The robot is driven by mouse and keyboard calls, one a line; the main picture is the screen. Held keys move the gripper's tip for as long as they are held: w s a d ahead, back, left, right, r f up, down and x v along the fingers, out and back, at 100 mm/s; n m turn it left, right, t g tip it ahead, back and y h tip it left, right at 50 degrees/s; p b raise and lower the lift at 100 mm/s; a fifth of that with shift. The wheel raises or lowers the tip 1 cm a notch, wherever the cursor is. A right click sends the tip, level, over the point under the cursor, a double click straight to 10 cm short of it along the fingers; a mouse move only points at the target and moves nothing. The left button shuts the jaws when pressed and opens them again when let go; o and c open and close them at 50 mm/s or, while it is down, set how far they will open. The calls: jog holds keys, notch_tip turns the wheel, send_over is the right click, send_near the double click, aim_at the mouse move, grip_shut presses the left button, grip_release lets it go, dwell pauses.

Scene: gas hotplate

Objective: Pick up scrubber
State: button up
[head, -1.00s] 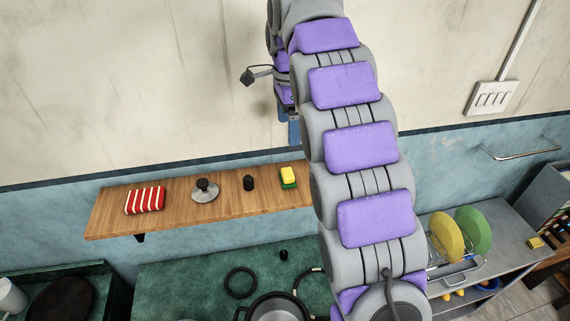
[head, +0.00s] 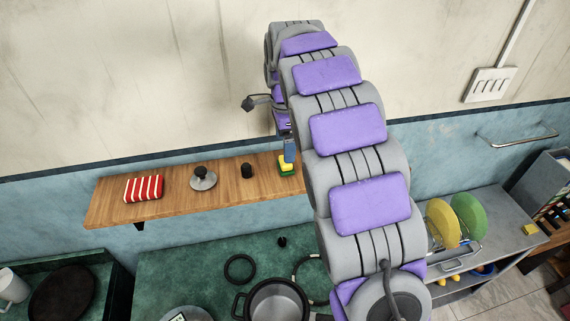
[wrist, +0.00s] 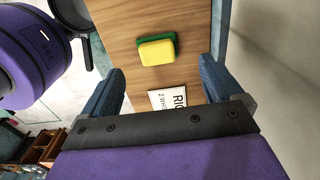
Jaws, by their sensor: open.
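The scrubber (wrist: 157,51), a yellow sponge with a green layer beneath, lies flat on the wooden wall shelf. In the head view the scrubber (head: 286,168) sits near the shelf's right visible part, partly behind my gripper. My gripper (head: 289,150) hangs over it in the head view. In the wrist view my gripper (wrist: 162,80) is open, its two blue fingers wide apart and empty. The scrubber lies ahead of the fingertips, roughly between their lines. I cannot tell the exact height gap.
The wooden shelf (head: 228,187) also holds a red-striped cloth (head: 144,188), a metal lid (head: 203,179) and a dark cylinder (head: 247,171). A white label (wrist: 168,99) shows near my fingers. The wall (wrist: 270,60) is close. A pot (head: 277,302) stands below.

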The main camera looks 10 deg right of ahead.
jog(key=shift+s+f+p, duration=0.15)
jog(key=shift+f+p, duration=0.15)
jog(key=shift+f, duration=3.1)
jog(key=c, duration=1.2)
jog(key=shift+r, duration=0.15)
jog(key=shift+r, duration=1.55)
jog(key=shift+s+r, duration=0.1)
jog(key=shift+s, duration=0.1)
jog(key=s, duration=0.5)
jog(key=s+r+b, duration=0.1)
jog(key=s, duration=0.4)
jog(key=s+b, duration=0.1)
jog(key=s, duration=0.4)
jog(key=shift+s+r, duration=0.25)
jog(key=shift+s, duration=0.05)
